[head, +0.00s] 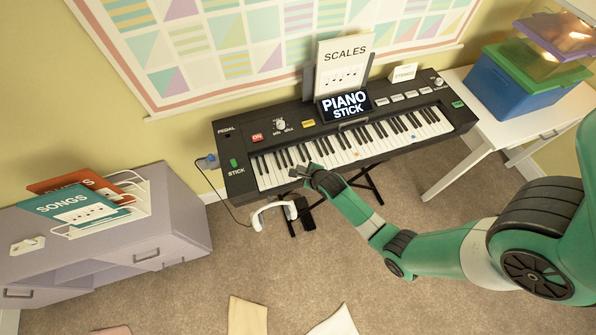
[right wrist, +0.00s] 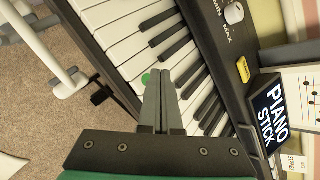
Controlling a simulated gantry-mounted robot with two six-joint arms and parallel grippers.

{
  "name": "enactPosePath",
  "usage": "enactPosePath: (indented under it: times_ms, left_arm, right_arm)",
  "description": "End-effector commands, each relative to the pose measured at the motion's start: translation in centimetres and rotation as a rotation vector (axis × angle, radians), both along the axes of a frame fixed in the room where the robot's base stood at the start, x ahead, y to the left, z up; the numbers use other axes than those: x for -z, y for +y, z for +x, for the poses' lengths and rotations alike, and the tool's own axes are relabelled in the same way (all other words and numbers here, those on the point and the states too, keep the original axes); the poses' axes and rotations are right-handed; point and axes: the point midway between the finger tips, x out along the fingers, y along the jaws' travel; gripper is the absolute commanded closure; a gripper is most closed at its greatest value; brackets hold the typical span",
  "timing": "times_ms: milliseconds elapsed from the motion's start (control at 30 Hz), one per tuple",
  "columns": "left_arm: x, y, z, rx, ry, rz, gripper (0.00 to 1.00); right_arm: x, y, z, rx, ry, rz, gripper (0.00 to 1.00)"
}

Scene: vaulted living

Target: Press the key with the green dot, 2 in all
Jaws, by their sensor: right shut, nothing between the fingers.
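The keyboard (head: 262,128) stands on a black stand against the wall. In the right wrist view a green dot (right wrist: 146,78) lies on a white key, just left of the fingertips. My right gripper (head: 299,172) is shut and empty at the front edge of the white keys, left of the keyboard's middle. Its closed fingers (right wrist: 162,74) point over the keys, beside the dot; whether they touch a key I cannot tell. In the head view the arm and gripper hide the dotted key. My left gripper is in neither view.
A Scales book (head: 343,65) and a Piano Stick sign (head: 345,104) stand behind the keys. White headphones (head: 273,211) hang below the front edge. A lilac cabinet (head: 176,215) with songbooks is at left, a white table (head: 440,178) with bins (head: 505,95) at right.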

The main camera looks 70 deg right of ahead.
Motion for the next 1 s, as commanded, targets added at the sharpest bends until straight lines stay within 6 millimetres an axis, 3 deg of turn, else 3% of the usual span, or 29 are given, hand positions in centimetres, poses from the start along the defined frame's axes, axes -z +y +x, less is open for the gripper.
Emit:
enactPosePath:
  times_ms: [1000]
  left_arm:
    - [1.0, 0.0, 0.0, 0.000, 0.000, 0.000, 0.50]
  right_arm:
    - [1.1, 0.0, 0.0, 0.000, 0.000, 0.000, 1.00]
